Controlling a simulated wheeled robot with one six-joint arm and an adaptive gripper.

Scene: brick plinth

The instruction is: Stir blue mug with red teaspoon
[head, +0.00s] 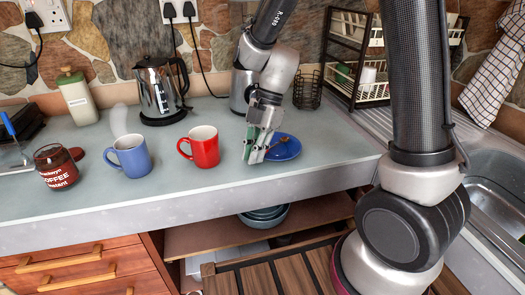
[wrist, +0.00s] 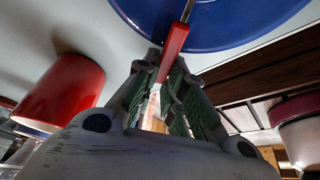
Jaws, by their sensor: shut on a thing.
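The blue mug (head: 131,157) stands upright on the counter, left of a red mug (head: 202,150). My gripper (head: 257,147) is at the left edge of a blue saucer (head: 287,150), to the right of both mugs. In the wrist view my gripper (wrist: 165,72) is shut on the red handle of the red teaspoon (wrist: 173,52). The spoon's metal shaft runs out over the blue saucer (wrist: 225,25). I cannot tell whether the spoon still touches the saucer. The inside of the blue mug is mostly hidden.
The red mug also shows in the wrist view (wrist: 62,95). A coffee jar (head: 56,168) stands left of the blue mug. A kettle (head: 160,90) and a cream canister (head: 77,97) stand behind. A dish rack (head: 360,60) is at the back right. The counter's front strip is clear.

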